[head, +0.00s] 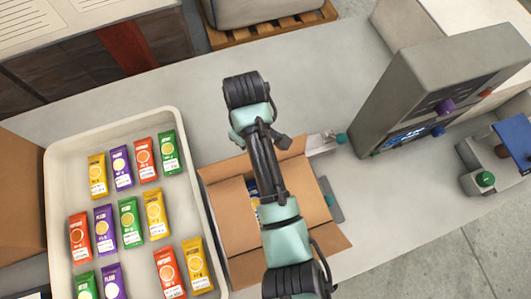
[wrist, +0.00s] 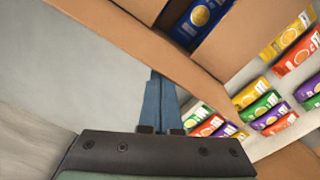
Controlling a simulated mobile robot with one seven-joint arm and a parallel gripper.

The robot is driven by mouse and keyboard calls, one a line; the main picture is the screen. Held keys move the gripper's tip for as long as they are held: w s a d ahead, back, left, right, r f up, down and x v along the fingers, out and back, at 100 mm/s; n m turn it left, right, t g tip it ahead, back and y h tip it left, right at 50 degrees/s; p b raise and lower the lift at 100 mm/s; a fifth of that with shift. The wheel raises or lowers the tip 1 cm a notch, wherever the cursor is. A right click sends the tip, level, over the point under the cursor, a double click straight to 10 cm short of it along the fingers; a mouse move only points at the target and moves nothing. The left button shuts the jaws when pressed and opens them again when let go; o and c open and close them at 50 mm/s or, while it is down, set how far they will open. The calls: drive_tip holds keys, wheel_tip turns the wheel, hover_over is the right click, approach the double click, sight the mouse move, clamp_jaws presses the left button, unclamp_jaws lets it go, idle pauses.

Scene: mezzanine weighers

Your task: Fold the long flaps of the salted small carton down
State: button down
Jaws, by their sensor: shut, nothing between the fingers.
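The small carton (head: 305,200) stands open on the counter under my arm in the head view, with broad cardboard panels left and right of a narrow gap. A blue packet with a yellow emblem (wrist: 203,14) lies inside and shows in that gap. Cardboard edges of the carton (wrist: 130,40) cross the top of the wrist view. My gripper (wrist: 157,76) is shut and empty, its blue fingertips close to a cardboard edge; I cannot tell if they touch. In the head view my arm hides the carton's middle and the fingers. No label wording on the carton is readable.
A cream tray (head: 186,135) of several coloured packets stands close to the carton's left. A grey weigher (head: 425,85) with a display stands at the right, beside a small device with a green knob (head: 485,179).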

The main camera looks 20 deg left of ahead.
drive_tip(key=s+d, duration=0.1)
drive_tip(key=s+p, duration=0.1)
drive_tip(key=shift+s+d+r, duration=0.35)
drive_tip(key=shift+s+d, duration=0.05)
drive_tip(key=s+d, duration=0.1)
drive_tip(key=s+d+f, duration=0.1)
drive_tip(key=s, duration=0.1)
idle(0.3)
drive_tip(key=shift+w, duration=0.1)
drive_tip(key=shift+s+d+f+b, duration=0.2)
drive_tip(key=shift+s+d+f, duration=0.1)
drive_tip(key=shift+s+f, duration=0.25)
drive_tip(key=shift+s+d+f+b, duration=0.2)
drive_tip(key=shift+s+d+f, duration=0.1)
drive_tip(key=shift+s+f, duration=0.2)
drive_tip(key=shift+w, duration=0.1)
